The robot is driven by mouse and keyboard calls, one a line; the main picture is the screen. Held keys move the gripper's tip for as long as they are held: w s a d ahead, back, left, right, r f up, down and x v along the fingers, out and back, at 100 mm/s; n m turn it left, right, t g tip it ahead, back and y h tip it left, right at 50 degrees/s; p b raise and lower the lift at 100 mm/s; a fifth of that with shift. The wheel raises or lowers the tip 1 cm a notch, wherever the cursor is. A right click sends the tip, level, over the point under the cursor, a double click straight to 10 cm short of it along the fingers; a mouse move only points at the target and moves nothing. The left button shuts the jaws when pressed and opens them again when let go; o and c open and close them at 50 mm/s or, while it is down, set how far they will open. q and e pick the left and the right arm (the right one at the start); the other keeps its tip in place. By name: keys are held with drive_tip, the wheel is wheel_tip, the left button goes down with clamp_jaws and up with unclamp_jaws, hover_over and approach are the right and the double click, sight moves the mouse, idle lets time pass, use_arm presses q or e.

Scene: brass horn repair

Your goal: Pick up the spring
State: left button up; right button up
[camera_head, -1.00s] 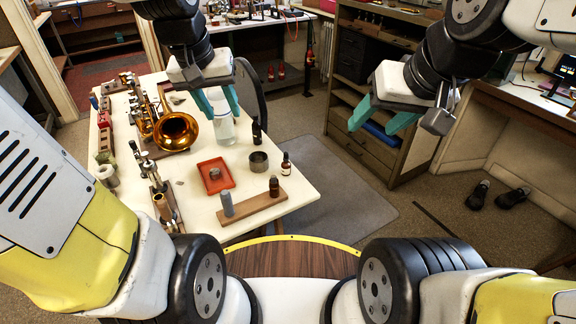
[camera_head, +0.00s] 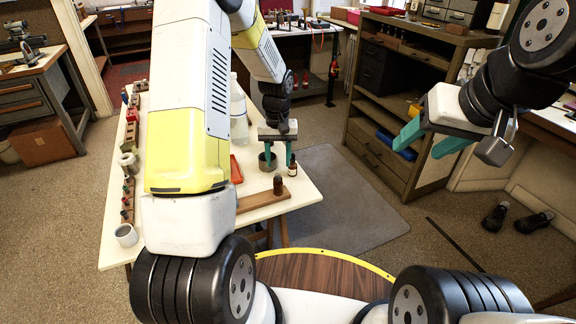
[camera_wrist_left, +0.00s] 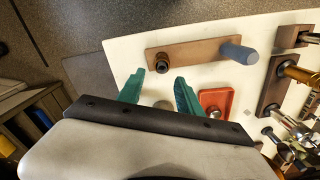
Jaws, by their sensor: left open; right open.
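My left gripper (camera_head: 278,168) is open over the table's near right part. No coil shape is clear enough to name as the spring. A small grey piece (camera_wrist_left: 213,113) lies in the red tray (camera_wrist_left: 226,98), beside the left gripper; I cannot tell whether it is the spring. My left arm hides most of the tray in the head view. My right gripper (camera_head: 417,151) is open and empty, away from the table.
A clear bottle (camera_head: 239,115) stands behind. Brass parts (camera_wrist_left: 297,73) lie at the wrist view's right.

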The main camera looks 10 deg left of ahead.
sight(278, 175)
use_arm(q)
wheel_tip(278, 175, down, 5)
drive_tip(key=shift+s+a+f, duration=0.1)
drive_tip(key=shift+a, duration=0.05)
drive_tip(key=shift+c, duration=0.4)
clamp_jaws()
